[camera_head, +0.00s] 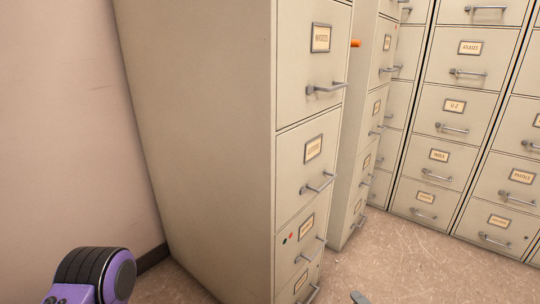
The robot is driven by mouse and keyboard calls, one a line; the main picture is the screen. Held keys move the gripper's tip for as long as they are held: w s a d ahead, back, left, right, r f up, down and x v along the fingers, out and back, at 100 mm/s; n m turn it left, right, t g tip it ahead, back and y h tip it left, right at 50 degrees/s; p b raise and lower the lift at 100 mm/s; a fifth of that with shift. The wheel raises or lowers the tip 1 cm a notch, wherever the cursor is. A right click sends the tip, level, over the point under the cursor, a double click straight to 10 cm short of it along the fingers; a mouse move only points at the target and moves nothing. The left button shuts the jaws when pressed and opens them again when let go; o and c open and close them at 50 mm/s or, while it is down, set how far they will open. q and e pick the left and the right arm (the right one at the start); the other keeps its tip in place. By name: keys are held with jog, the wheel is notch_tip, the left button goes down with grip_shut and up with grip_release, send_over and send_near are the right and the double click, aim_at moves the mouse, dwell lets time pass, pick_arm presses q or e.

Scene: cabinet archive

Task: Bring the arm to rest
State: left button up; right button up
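A purple and black rounded arm joint of mine shows at the bottom left, in front of the wall and the near cabinet. Neither of my grippers can be made out in the head view.
A tall beige filing cabinet (200,130) stands close in front, its labelled drawers facing right and shut. More cabinets (455,103) line the back right. A small orange item (355,43) shows between cabinets. The brown floor (400,265) is open at the lower right. A pinkish wall (65,130) is on the left.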

jog(key=s+a+f+n+g+h+b, duration=0.1)
jog(key=s+f+n+g+h+b, duration=0.2)
jog(key=s+f+g, duration=0.8)
pick_arm(q)
notch_tip(320, 180, down, 10)
jog(key=b, duration=0.7)
pick_arm(e)
jog(key=s+d+f+n+g+h, duration=0.1)
jog(key=s+d+f+n+h, duration=0.2)
jog(key=s+f, duration=0.5)
jog(key=s+d+f+h, duration=0.2)
jog(key=s+d+f, duration=0.3)
jog(key=s, duration=0.6)
pick_arm(q)
notch_tip(320, 180, up, 38)
jog(key=p, duration=3.8)
jog(key=shift+w, duration=0.2)
pick_arm(e)
notch_tip(320, 180, up, 37)
jog(key=w, duration=0.1)
jog(key=shift+w+a+r+h, duration=0.15)
jog(key=shift+w+a+h, duration=0.1)
jog(key=shift+h, duration=0.15)
